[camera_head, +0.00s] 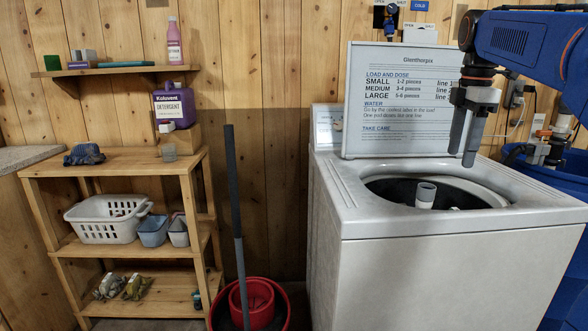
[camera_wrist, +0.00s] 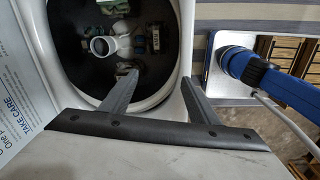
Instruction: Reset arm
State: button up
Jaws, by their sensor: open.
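My gripper (camera_head: 464,138) hangs from the blue arm at the upper right, above the washer's top. Its two dark fingers point down and stand apart with nothing between them. In the wrist view the fingers (camera_wrist: 160,92) are spread over the rim of the washer's opening. The white washer (camera_head: 440,265) stands with its lid (camera_head: 400,140) raised, printed with load and dose text. A white agitator (camera_head: 426,194) stands in the dark tub. In the wrist view several small items lie around the agitator (camera_wrist: 102,46); I cannot tell what they are.
A wooden shelf unit (camera_head: 120,160) at left holds a blue cloth (camera_head: 84,154) and a white basket (camera_head: 105,218). A purple detergent jug (camera_head: 174,107) stands above it. A red bucket (camera_head: 251,304) with a tall grey pole stands between shelf and washer. A blue bin (camera_head: 565,175) is at right.

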jog(key=s+a+f+m+t, duration=0.1)
jog(key=s+a+f+m, duration=0.3)
jog(key=s+f, duration=0.4)
jog(key=s+a+f+m+t, duration=0.1)
jog(key=s+a+f+m, duration=0.3)
jog(key=s+f, duration=0.5)
jog(key=s+a+f+m+t, duration=0.2)
jog(key=s+a+f+m, duration=0.2)
jog(key=s+f+m, duration=0.4)
notch_tip(320, 180, down, 5)
jog(key=shift+s+r, duration=0.15)
jog(key=shift+s, duration=0.4)
